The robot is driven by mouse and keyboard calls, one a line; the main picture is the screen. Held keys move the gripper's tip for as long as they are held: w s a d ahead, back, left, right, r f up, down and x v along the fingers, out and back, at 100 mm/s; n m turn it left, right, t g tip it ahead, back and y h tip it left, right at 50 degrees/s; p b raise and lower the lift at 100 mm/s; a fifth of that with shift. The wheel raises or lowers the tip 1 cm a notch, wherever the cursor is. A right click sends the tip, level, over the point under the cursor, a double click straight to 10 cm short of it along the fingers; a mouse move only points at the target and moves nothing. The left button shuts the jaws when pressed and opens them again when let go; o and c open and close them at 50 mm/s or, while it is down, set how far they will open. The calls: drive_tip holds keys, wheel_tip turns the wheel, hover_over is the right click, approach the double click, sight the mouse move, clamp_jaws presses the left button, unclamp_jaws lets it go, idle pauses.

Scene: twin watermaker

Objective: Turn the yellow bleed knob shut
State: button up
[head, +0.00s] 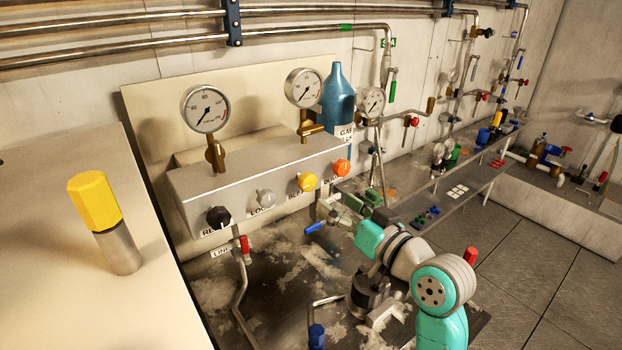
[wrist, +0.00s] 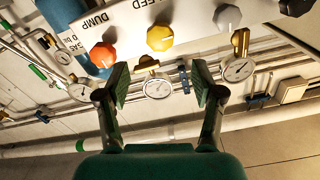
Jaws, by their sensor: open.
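The yellow bleed knob (head: 306,181) sits on the front of a grey manifold box (head: 262,170), between a grey knob (head: 265,198) and an orange knob (head: 342,168). In the wrist view the yellow knob (wrist: 160,38) appears beyond and between the fingertips, under a partly cut-off label. My gripper (wrist: 160,75) is open and empty, with a finger on each side of the knob's line and not touching it. In the head view my gripper (head: 355,205) is in front of the box, right of and below the knob, partly hidden by my wrist.
A black knob (head: 218,217) is at the box's left end. Gauges (head: 206,109) stand above the box, and a blue bottle (head: 338,95) stands behind its right end. A red-handled valve (head: 244,244) and blue-handled valve (head: 315,228) lie below.

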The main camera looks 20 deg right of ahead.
sight(311, 184)
drive_tip(key=x, duration=1)
drive_tip(key=shift+w+a, duration=0.1)
drive_tip(key=shift+w, duration=0.3)
drive_tip(key=c, duration=1.1)
